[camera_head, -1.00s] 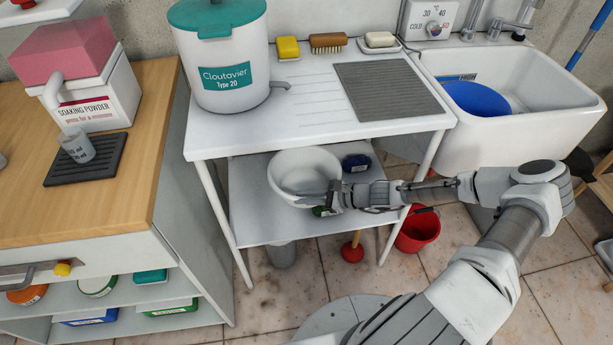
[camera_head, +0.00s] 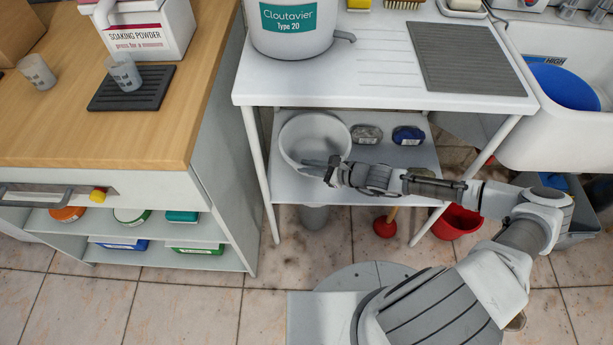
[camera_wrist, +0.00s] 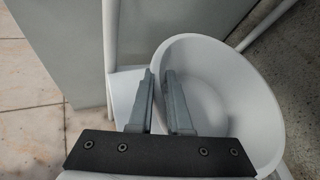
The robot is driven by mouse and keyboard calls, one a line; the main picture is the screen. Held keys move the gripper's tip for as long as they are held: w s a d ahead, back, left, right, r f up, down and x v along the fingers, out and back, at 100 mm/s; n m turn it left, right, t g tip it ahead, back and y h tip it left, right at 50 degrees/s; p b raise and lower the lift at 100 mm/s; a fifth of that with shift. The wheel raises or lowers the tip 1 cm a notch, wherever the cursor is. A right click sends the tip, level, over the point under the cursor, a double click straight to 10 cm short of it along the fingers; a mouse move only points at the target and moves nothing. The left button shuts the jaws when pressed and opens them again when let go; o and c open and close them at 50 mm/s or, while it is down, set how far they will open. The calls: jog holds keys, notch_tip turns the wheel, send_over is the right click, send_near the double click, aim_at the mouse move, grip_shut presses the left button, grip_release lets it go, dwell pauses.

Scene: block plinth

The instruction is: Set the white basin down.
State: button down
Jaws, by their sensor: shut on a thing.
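The white basin (camera_head: 318,135) is at the left part of the lower shelf (camera_head: 375,188) under the white sink-side table, in the head view. It looks upright and empty. My gripper (camera_head: 320,168) is shut on the near rim of the basin. In the wrist view the two grey fingers (camera_wrist: 164,98) pinch the wall of the basin (camera_wrist: 222,85), one inside and one outside. Whether the basin's bottom touches the shelf cannot be told.
A grey item (camera_head: 366,133) and a dark blue item (camera_head: 408,135) lie on the shelf right of the basin. A table leg (camera_head: 262,175) stands close at left. A red bucket (camera_head: 457,221), a plunger (camera_head: 385,226) and a grey bin (camera_head: 314,216) are below.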

jog(key=shift+a+f, duration=0.35)
jog(key=shift+a, duration=0.05)
notch_tip(320, 180, down, 4)
jog(key=shift+r+b, duration=0.1)
jog(key=shift+b, duration=0.95)
jog(key=c, duration=1.3)
grip_release()
jog(key=o, duration=0.5)
jog(key=shift+c, duration=0.2)
